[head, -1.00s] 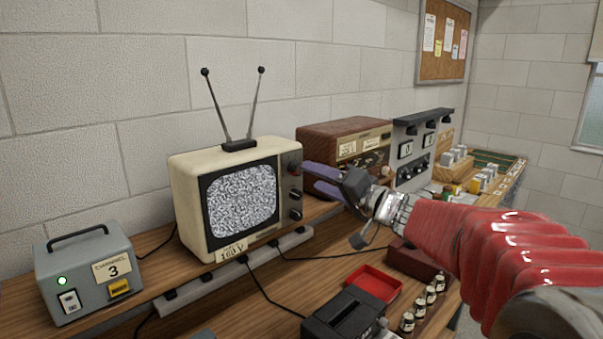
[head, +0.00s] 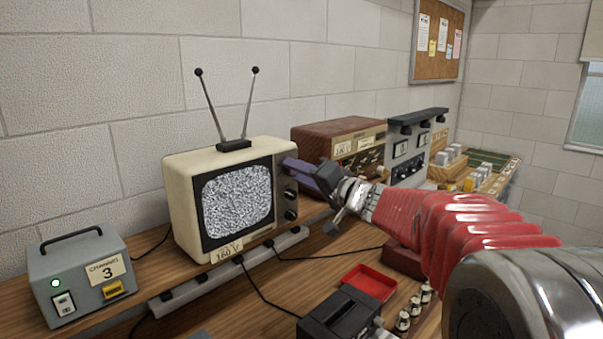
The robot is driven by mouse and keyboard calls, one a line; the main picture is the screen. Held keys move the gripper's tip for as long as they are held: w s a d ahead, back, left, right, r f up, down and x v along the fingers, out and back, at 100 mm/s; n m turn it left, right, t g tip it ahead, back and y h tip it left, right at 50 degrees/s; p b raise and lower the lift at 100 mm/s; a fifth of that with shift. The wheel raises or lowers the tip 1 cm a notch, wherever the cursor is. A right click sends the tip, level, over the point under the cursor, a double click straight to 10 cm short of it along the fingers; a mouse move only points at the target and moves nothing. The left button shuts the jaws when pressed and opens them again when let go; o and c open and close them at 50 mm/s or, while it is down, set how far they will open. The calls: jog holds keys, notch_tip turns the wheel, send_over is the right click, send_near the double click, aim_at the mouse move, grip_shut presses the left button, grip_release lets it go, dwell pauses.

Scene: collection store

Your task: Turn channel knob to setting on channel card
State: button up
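The cream television (head: 180,200) stands on the bench with static on its screen (head: 237,200). Its dark right-hand panel carries a column of knobs. The middle knob (head: 290,194) and lower knob (head: 291,214) show. The upper knob is hidden behind my purple fingers. My gripper (head: 290,166) reaches in from the right with its fingertips at that upper knob. I cannot tell whether the fingers touch or grip it. The channel card (head: 106,270) on the grey box at left reads "CHANNEL 3".
The grey box (head: 80,255) has a lit green lamp and a switch. A power strip (head: 225,270) runs before the television. A brown radio (head: 340,130) stands behind my gripper. A red tray (head: 370,282) and black device (head: 340,315) lie in front.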

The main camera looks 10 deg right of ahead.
jog(key=c, duration=0.6)
jog(key=shift+d+f, duration=0.1)
jog(key=shift+d, duration=0.1)
jog(key=shift+a, duration=0.1)
jog(key=shift+m, duration=0.5)
jog(key=m+g, duration=0.1)
jog(key=m, duration=0.6)
jog(key=shift+m, duration=0.3)
